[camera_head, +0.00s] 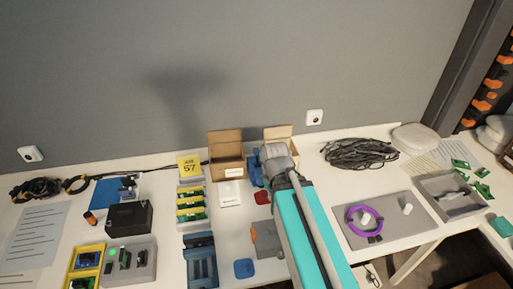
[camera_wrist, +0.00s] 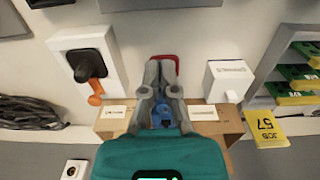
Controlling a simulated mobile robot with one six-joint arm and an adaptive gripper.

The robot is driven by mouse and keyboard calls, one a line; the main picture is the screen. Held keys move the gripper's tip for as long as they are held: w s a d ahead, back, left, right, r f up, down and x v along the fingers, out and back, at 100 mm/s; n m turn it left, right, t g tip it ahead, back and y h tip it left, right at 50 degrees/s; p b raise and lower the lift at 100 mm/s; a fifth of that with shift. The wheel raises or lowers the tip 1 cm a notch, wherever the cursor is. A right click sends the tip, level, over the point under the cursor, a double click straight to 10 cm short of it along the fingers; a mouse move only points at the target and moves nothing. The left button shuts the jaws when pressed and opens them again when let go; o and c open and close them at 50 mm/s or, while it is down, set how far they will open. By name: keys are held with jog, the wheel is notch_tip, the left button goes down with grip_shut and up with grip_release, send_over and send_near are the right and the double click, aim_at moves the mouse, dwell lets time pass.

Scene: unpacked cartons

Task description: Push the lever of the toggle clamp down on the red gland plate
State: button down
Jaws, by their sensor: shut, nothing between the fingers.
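A red part (camera_wrist: 164,62), probably the red gland plate, shows at the ends of my gripper's fingers in the wrist view. In the head view a small red piece (camera_head: 262,197) lies left of my arm. My gripper (camera_wrist: 162,75) is shut and empty, and its fingers cover part of the red part. I cannot tell whether they touch it. A blue part (camera_wrist: 162,116) shows between and behind the fingers; in the head view a blue piece (camera_head: 255,168) stands between the cartons. I cannot make out the toggle clamp's lever clearly.
A white block with a black and orange handle (camera_wrist: 94,88) stands beside the fingers in the wrist view. Open cartons (camera_head: 227,149) stand at the back, with a white box (camera_head: 230,193) in front. A cable coil (camera_head: 359,153) lies to the right.

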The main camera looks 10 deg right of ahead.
dwell(0.4)
jog(key=c, duration=1.1)
grip_release()
jog(key=shift+w, duration=0.15)
jog(key=shift+o, duration=1.2)
jog(key=shift+w+r, duration=0.25)
jog(key=shift+w, duration=0.05)
jog(key=o, duration=0.4)
jog(key=w, duration=0.1)
jog(key=w+r+p, duration=0.1)
jog(key=w+p, duration=0.1)
jog(key=shift+w+r, duration=0.15)
jog(key=shift+r, duration=0.15)
notch_tip(320, 180, up, 9)
jog(key=n+y+p, duration=0.2)
jog(key=n+p, duration=0.1)
jog(key=p, duration=0.6)
send_over(256, 149)
jog(key=w+d, duration=0.1)
jog(key=d, duration=0.1)
jog(key=shift+w+d+r, duration=0.1)
jog(key=shift+w+d, duration=0.05)
jog(key=f+b, duration=0.4)
jog(key=a+f+b, duration=0.1)
jog(key=f+b, duration=0.4)
jog(key=a+f+b, duration=0.1)
jog(key=f+b, duration=0.3)
jog(key=shift+s+f, duration=0.3)
